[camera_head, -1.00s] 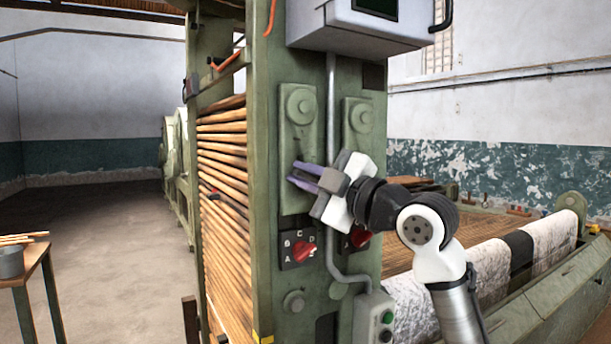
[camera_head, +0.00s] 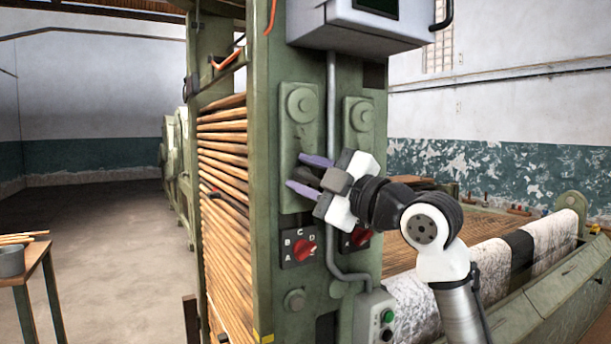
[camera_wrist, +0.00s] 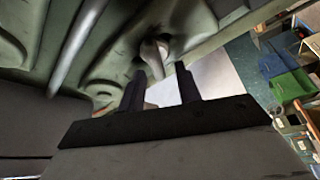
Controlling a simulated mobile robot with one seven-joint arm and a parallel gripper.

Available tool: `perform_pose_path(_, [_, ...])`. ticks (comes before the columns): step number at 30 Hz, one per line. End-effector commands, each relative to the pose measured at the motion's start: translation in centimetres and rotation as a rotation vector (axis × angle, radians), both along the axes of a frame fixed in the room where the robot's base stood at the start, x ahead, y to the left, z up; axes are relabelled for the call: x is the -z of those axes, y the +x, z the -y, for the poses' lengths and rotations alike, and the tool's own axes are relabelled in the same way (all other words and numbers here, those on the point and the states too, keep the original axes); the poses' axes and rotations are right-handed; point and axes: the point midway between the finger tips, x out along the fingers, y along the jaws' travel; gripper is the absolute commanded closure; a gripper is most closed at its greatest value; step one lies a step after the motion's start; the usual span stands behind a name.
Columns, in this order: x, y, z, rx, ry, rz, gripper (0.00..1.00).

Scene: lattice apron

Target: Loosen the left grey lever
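The left grey lever cannot be made out for certain in the head view, where my gripper covers part of the left green plate (camera_head: 299,132). In the wrist view a pale grey rounded stalk (camera_wrist: 153,56), probably this lever, sticks out from the green panel. It appears just beyond the fingertips, in line with the gap between them. My gripper (camera_head: 309,175) is open, with its two purple-grey fingers spread in front of the lower plate. The dark fingers also show in the wrist view (camera_wrist: 159,76), with nothing between them. Contact with the stalk cannot be seen.
A red rotary switch (camera_head: 304,249) sits below the gripper, and a second one (camera_head: 360,237) is partly behind it. A grey conduit (camera_head: 331,110) runs down between the plates. A control box (camera_head: 343,22) hangs above. A wooden table (camera_head: 42,262) stands left.

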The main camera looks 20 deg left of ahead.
Motion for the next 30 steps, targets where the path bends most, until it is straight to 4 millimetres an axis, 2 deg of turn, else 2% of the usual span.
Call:
perform_pose_path(5, [0.9,-0.8,2.7,0.002,0.002,0.000,0.66])
perform_pose_path(12, [2.0,-2.5,7.9,0.004,0.001,0.002,0.66])
perform_pose_path(18, [2.5,-3.6,11.1,0.002,0.000,0.001,0.66])
perform_pose_path(24, [2.7,-4.1,12.4,0.000,-0.001,0.000,0.66])
perform_pose_path(30, [2.6,-4.1,12.5,0.000,-0.001,0.000,0.66])
